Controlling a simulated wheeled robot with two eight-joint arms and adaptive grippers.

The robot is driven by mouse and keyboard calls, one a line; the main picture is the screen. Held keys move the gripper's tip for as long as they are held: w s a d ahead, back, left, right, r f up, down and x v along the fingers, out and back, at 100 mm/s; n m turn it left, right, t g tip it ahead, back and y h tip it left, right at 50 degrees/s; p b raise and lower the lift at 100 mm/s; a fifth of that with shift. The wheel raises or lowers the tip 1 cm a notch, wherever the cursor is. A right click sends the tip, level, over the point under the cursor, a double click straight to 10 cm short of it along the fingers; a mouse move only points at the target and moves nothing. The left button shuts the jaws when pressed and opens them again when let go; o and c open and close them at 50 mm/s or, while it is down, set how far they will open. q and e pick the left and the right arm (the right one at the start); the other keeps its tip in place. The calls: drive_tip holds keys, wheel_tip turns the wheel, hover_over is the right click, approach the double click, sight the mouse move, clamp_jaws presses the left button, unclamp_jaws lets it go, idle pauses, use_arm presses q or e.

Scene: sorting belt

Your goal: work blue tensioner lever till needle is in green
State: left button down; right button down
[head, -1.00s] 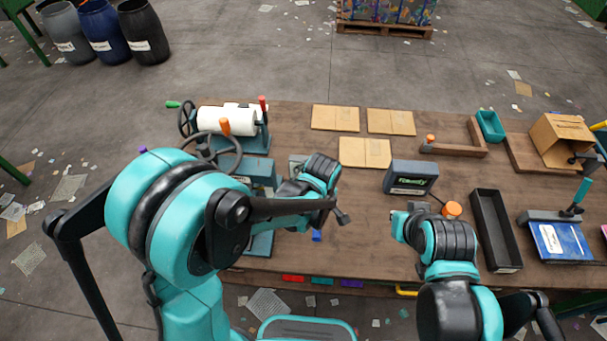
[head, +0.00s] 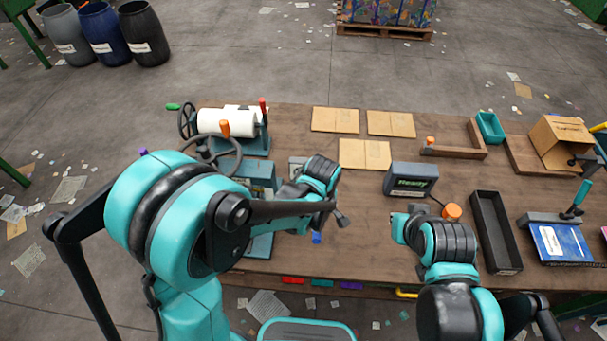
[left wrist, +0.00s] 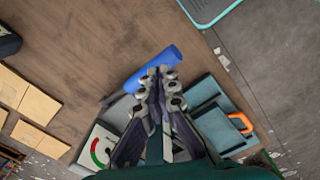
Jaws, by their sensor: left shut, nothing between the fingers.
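The blue tensioner lever handle (left wrist: 152,68) lies across the tips of my left gripper (left wrist: 160,74) in the left wrist view. The fingers are shut with nothing between them, right against or just over the handle; contact is unclear. In the head view the handle (head: 316,237) shows below left of my left gripper (head: 341,218). The gauge (left wrist: 98,148) has a white face with a red and green arc. My fingers partly cover it, and I cannot read the needle. My right gripper (head: 402,226) is over the table's front right; its finger state is unclear.
A small display (head: 411,180) reads "Ready". An orange button (head: 452,211) and a black tray (head: 495,230) stand to its right. Cardboard sheets (head: 364,154) lie behind. A roller machine (head: 227,122) stands at the back left. Table between arms is clear.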

use_arm(q)
wheel_tip(320, 180, down, 10)
drive_tip(key=b, duration=0.9)
drive_tip(key=shift+r, duration=0.25)
idle(2.8)
wheel_tip(320, 180, up, 14)
drive_tip(key=p, duration=1.1)
drive_tip(key=shift+r, duration=0.2)
idle(0.9)
drive_tip(key=shift+a+b, duration=0.25)
drive_tip(key=shift+b, duration=0.15)
drive_tip(key=s+a+m+t+b, duration=0.2)
drive_tip(key=a+m+t+b, duration=0.1)
drive_tip(key=a+m+b, duration=0.3)
drive_tip(key=s+a+f+m+t+b, duration=0.1)
drive_tip(key=s+a+m+t+b, duration=0.2)
drive_tip(key=a+m+b, duration=0.3)
drive_tip(key=a+t+b, duration=0.1)
drive_tip(key=a+b, duration=0.1)
drive_tip(key=a, duration=0.3)
drive_tip(key=shift+a+f, duration=0.15)
drive_tip(key=shift+f, duration=0.15)
